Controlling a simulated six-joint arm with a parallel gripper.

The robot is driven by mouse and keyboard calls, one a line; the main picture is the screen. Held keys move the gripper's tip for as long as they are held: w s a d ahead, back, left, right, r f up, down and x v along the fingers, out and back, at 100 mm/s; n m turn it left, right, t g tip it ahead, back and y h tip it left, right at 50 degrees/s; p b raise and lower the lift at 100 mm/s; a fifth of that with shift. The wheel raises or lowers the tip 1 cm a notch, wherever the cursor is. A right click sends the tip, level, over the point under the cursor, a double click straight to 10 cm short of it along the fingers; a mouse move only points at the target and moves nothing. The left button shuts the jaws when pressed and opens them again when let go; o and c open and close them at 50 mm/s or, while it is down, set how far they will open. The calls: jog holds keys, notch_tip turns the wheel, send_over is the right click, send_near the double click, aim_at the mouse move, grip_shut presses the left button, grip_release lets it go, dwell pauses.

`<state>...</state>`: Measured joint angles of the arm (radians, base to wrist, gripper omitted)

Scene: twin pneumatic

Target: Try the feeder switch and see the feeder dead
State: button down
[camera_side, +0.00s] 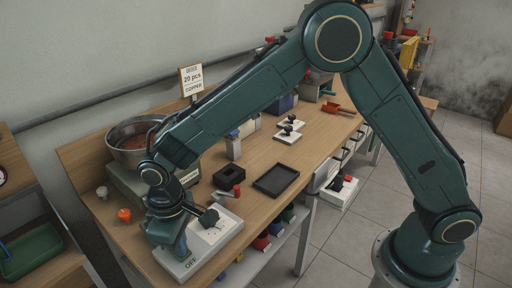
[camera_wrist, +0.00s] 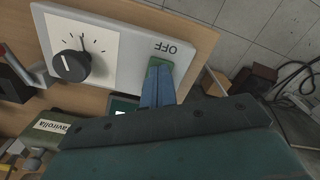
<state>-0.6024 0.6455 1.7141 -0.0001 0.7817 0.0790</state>
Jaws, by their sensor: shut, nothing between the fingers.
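The feeder is a metal bowl (camera_side: 132,146) holding copper-coloured pieces, on a grey-green base at the left of the bench. In front of it lies a pale control panel (camera_side: 222,236), also in the wrist view (camera_wrist: 118,45), with a black dial knob (camera_wrist: 72,66) and the word OFF. A green switch (camera_wrist: 157,64) sits beside that word, partly hidden by my fingers. My gripper (camera_wrist: 157,88) is shut and empty, its blue fingertips right at the switch; contact cannot be told. In the side view my gripper (camera_side: 181,247) is low over the panel's OFF end.
An orange knob (camera_side: 124,215) stands on the left. A sign (camera_side: 191,80) reads 20 pcs copper. The bench edge is close to the panel.

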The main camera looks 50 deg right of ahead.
jog(key=shift+r, duration=3.45)
jog(key=s+d+r+m+t, duration=0.1)
jog(key=s+d+r, duration=0.2)
jog(key=d+r, duration=0.45)
jog(key=s+d+r+m+t, duration=0.1)
jog(key=s+d+r+m, duration=0.1)
jog(key=s+d+r, duration=0.5)
jog(key=s+d+m+t, duration=0.3)
jog(key=s+d, duration=0.9)
jog(key=d, duration=0.1)
jog(key=shift+f+t, duration=0.2)
jog(key=shift+t, duration=0.1)
